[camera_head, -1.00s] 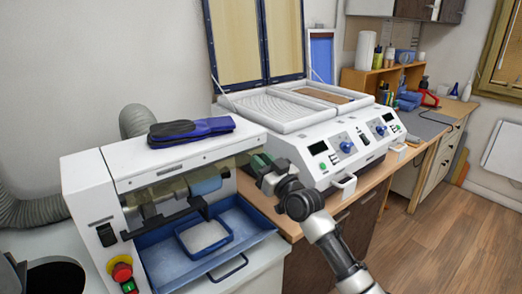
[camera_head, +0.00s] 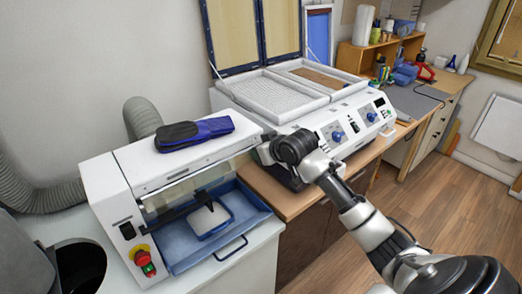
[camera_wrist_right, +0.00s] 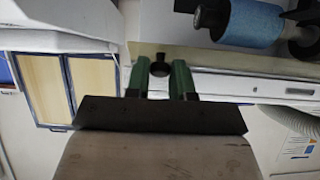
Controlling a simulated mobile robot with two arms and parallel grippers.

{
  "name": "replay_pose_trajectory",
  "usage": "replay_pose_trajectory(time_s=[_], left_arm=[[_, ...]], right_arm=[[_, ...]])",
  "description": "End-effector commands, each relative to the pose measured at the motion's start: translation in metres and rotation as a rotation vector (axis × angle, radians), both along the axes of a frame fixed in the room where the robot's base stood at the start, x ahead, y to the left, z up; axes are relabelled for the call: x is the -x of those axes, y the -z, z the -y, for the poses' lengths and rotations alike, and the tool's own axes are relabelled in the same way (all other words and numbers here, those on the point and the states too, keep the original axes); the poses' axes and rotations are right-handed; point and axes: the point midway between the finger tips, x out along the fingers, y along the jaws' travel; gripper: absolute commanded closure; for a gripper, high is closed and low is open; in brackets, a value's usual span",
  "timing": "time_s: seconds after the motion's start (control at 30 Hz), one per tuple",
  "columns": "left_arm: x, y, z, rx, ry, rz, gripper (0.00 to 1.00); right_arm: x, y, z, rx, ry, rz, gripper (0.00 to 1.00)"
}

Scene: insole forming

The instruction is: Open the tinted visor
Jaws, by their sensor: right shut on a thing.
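The tinted visor (camera_wrist_right: 215,59) shows in the right wrist view as a pale yellowish see-through strip, with the blue roller (camera_wrist_right: 252,24) beyond it. It belongs to the white grinding machine (camera_head: 112,200) at the left in the head view, where I cannot clearly make out its outline. My right gripper (camera_wrist_right: 159,80) has its green fingers either side of a small dark knob (camera_wrist_right: 160,66) at the visor's edge and is shut on it. In the head view my right wrist hides the fingers at the machine's right end. My left gripper is not in view.
A dark and blue insole pair (camera_head: 195,132) lies on the machine. A blue tray (camera_head: 185,255) with a handle juts out below. A white two-bay press (camera_head: 310,125) stands close to my right wrist. A red stop button (camera_head: 142,257) is at the machine's front left.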

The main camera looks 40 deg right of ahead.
Motion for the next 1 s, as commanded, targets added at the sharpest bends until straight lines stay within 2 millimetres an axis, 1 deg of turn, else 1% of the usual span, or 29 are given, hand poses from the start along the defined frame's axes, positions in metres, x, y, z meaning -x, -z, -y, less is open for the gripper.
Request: replay_pose_trajectory(time_s=[0.03,0.13,0.4,0.6,0.8,1.0], left_arm=[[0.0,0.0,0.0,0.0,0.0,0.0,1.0],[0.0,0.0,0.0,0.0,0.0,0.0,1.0],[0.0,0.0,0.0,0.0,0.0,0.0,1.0],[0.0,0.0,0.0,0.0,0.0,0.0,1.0],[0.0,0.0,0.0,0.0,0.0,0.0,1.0],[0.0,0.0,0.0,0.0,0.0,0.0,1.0]], right_arm=[[-0.002,-0.005,0.001,0.007,0.002,-0.041,1.0],[-0.003,-0.01,0.001,0.013,0.002,-0.135,1.0],[-0.007,-0.019,0.0,0.03,0.002,-0.382,1.0],[-0.011,-0.024,-0.001,0.04,0.001,-0.531,1.0],[-0.014,-0.027,-0.001,0.048,0.001,-0.635,1.0],[-0.015,-0.028,-0.001,0.053,0.0,-0.692,1.0]])
